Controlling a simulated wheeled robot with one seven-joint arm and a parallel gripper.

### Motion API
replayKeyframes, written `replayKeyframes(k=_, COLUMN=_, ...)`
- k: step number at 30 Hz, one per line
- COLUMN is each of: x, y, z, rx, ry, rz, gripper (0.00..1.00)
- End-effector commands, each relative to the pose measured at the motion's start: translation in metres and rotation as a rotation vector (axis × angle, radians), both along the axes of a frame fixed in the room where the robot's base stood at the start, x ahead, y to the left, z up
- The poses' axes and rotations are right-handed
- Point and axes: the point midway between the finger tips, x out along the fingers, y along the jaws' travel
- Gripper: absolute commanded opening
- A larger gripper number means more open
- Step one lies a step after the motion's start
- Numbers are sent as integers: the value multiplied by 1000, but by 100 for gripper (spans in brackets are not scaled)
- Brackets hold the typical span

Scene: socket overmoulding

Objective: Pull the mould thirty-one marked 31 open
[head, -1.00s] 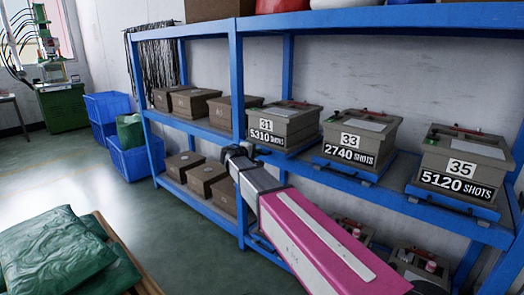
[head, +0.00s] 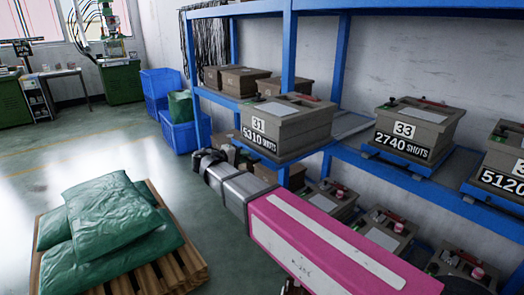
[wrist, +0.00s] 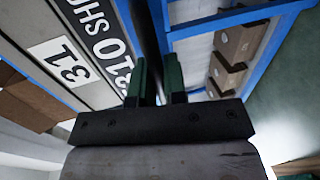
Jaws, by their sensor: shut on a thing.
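Mould thirty-one (head: 290,128) is a grey-brown box with a white 31 label and "5310 SHOTS" on its front. It stands out forward of the shelf's front edge, in front of the blue post, and looks level. Its label also shows close up at the upper left of the wrist view (wrist: 64,62). My gripper (head: 208,160) is below and just left of the mould's front. In the wrist view its two green fingers (wrist: 157,80) stand close together beside the mould's front face. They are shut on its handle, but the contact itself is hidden.
Mould 33 (head: 415,130) and another mould (head: 503,160) sit on blue trays to the right. Several moulds stand on the lower shelf under my arm. A pallet (head: 185,268) with green sacks (head: 110,220) is at lower left. The floor between is clear.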

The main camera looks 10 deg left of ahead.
Motion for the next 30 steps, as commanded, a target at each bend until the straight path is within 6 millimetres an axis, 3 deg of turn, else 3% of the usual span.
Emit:
replayKeyframes(k=6, x=-39, y=30, z=-1, rx=0, ry=2, rz=0, gripper=0)
replayKeyframes(k=12, x=-57, y=44, z=-1, rx=0, ry=2, rz=-2, gripper=0)
replayKeyframes(k=28, x=-64, y=49, z=-1, rx=1, ry=2, rz=-3, gripper=0)
replayKeyframes(k=29, x=-64, y=49, z=-1, rx=1, ry=2, rz=-3, gripper=22)
replayKeyframes(k=30, x=-63, y=49, z=-1, rx=1, ry=2, rz=-3, gripper=35)
